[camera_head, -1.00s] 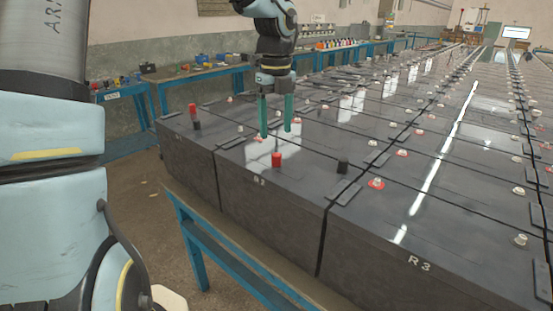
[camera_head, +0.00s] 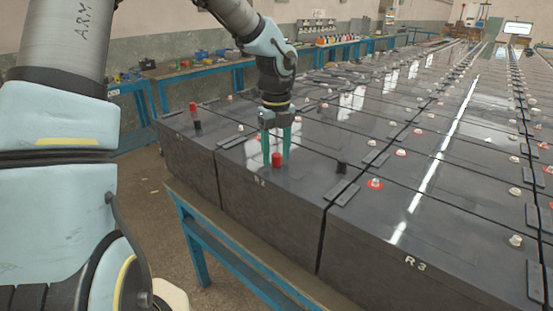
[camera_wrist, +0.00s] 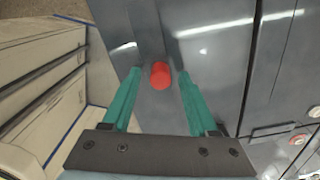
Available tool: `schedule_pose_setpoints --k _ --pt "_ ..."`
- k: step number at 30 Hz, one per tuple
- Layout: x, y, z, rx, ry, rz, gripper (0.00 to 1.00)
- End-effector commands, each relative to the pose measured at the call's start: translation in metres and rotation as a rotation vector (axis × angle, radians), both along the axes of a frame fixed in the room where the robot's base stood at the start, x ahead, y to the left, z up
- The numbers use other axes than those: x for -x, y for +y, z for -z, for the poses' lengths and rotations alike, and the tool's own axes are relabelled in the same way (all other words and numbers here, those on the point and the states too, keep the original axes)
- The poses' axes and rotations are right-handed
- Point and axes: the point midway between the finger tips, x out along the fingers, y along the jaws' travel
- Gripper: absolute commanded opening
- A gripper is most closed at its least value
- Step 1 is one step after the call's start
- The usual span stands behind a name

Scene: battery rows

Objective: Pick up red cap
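A red cap (camera_head: 277,160) stands upright on top of the dark battery marked R2, near its front edge. In the wrist view the red cap (camera_wrist: 160,75) lies between and just beyond my fingertips. My gripper (camera_head: 277,158) is open, with its two green fingers pointing down around the place of the cap. In the wrist view my gripper (camera_wrist: 157,80) has a finger on each side, and a gap shows between cap and fingers. Another red cap (camera_head: 194,107) sits on the battery to the left, with black below it.
A black cap (camera_head: 341,167) stands to the right on the same battery. Rows of dark batteries (camera_head: 440,225) with white and red-ringed terminals run back. A blue bench (camera_head: 215,240) frame is in front, and a blue side table (camera_head: 205,73) holds small items behind.

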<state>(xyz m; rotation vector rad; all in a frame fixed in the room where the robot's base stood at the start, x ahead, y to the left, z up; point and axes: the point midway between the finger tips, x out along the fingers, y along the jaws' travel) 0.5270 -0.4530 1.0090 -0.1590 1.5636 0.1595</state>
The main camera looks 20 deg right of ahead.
Motion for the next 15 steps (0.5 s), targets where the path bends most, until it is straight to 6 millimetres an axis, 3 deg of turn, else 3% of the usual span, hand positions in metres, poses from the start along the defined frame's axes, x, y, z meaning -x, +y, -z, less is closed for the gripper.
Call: schedule_pose_setpoints --k 2,15 --pt "-0.0001 0.0 -0.0002 0.0 0.0 0.0 0.49" --pt "-0.0001 0.0 -0.0003 0.0 0.0 0.0 0.0"
